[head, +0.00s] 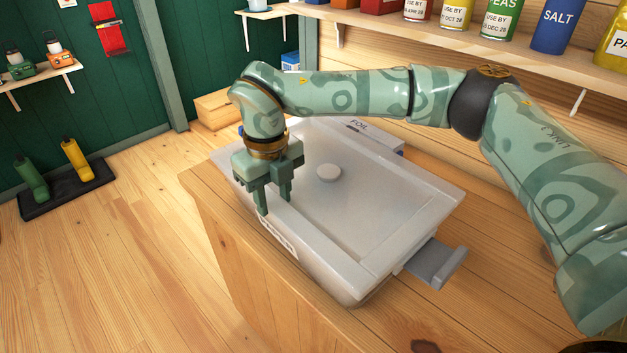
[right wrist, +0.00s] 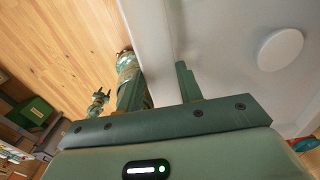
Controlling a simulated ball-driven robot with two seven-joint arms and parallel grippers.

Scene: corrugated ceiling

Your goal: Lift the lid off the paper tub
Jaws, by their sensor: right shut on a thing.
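The paper tub (head: 330,282) is a large pale grey box with a label on its long near side. It stands on the wooden counter. Its flat lid (head: 385,200) lies on top, with a round knob (head: 329,173) in the middle; the knob also shows in the right wrist view (right wrist: 280,49). My right gripper (head: 274,206) points down at the lid's left edge, well to the left of the knob. Its fingers (right wrist: 157,80) straddle the raised rim and are shut on it. The exact contact is partly hidden. My left gripper is not in view.
A grey handle-like piece (head: 437,264) juts out at the tub's right end. A foil box (head: 372,133) lies behind the tub. A shelf (head: 440,45) with cans and packs runs above, behind my right arm. Open floor lies left of the counter (head: 222,215).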

